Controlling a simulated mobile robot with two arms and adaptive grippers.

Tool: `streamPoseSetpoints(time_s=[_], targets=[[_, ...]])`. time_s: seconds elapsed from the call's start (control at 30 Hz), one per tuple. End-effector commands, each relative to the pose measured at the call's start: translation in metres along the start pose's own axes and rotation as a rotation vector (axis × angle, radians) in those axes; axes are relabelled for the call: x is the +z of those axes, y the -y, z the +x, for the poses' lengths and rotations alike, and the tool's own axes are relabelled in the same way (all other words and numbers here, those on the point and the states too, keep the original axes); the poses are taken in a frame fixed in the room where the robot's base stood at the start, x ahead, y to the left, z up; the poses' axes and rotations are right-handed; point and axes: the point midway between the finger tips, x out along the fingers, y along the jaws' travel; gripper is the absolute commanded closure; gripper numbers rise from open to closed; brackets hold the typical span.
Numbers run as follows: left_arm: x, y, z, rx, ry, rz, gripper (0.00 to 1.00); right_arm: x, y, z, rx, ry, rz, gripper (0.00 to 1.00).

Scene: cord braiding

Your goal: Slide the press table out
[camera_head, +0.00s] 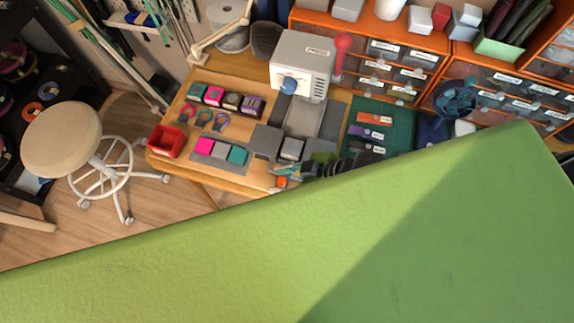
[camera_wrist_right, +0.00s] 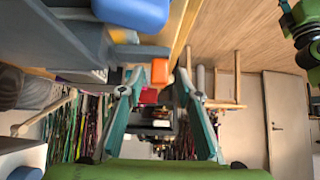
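The press (camera_head: 303,62) is a light grey box with a blue knob and a red lever, at the back of the wooden bench. A grey plate (camera_head: 302,117), which looks like the press table, lies in front of and below it. A small light grey block (camera_head: 291,149) stands at its near end. My right gripper (camera_head: 286,174) is near the bench's front edge, just in front of that block. My left gripper does not show.
A red bin (camera_head: 166,141) and coloured blocks (camera_head: 221,150) stand on the bench's left part. A green mat (camera_head: 398,114) with labelled pieces lies at right. Orange drawers (camera_head: 385,50) stand behind. A stool (camera_head: 62,138) is at far left.

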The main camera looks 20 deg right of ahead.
Motion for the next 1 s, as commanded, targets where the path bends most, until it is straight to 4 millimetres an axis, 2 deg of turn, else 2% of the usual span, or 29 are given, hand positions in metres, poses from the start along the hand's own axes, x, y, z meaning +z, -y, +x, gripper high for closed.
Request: streamPoseSetpoints(time_s=[0.17, 0.7, 1.0], targets=[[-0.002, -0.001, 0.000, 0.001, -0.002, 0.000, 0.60, 0.001, -0.001, -0.014, 0.001, 0.001, -0.001, 0.68], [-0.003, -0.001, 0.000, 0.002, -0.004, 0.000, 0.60, 0.001, 0.001, -0.089, -0.002, 0.003, -0.003, 0.68], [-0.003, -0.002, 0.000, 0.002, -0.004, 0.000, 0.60, 0.001, 0.001, -0.114, -0.001, 0.001, 0.001, 0.68]])
